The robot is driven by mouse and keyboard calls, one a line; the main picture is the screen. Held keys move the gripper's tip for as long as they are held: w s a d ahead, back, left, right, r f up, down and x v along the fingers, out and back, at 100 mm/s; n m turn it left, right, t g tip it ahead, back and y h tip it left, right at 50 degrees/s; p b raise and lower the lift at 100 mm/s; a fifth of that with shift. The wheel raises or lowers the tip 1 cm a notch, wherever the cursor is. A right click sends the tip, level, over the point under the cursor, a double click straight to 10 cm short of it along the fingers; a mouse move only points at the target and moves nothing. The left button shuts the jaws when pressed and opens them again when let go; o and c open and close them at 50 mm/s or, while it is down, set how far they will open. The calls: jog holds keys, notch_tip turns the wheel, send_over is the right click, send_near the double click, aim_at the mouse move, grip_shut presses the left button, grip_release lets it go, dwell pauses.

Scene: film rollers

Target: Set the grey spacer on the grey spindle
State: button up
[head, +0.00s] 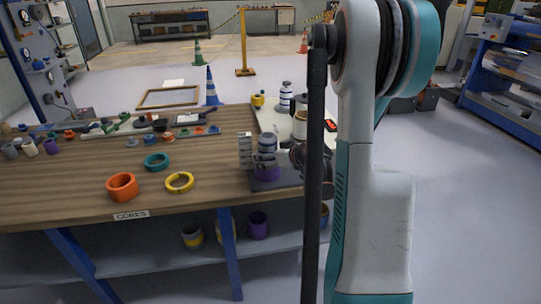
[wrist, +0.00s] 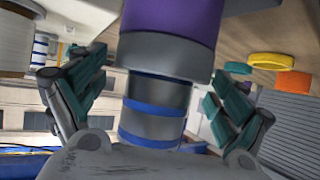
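In the head view a grey stack (head: 267,141) stands above a purple piece (head: 267,173) near the bench's right end. In the wrist view, seen upside down, the purple piece (wrist: 170,22) meets a wide grey collar (wrist: 166,54). A narrower grey cylinder with blue bands (wrist: 155,108) continues from the collar. I cannot tell for certain which grey part is the spacer and which is the spindle. My gripper (wrist: 155,95) is open, with teal-padded fingers on either side of the grey parts and gaps visible beside the cylinder. My arm partly hides this area in the head view.
An orange ring (head: 121,194), a yellow ring (head: 179,189) and a teal ring (head: 156,167) lie left on the wooden bench (head: 60,190). A banded post (head: 286,97) and a white cylinder (head: 300,127) stand behind the stack. Small parts line the bench's back left.

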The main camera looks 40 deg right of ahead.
dwell(0.4)
jog(key=d+v, duration=0.1)
jog(key=v, duration=1.1)
jog(key=shift+a, duration=0.5)
jog(key=shift+w, duration=0.1)
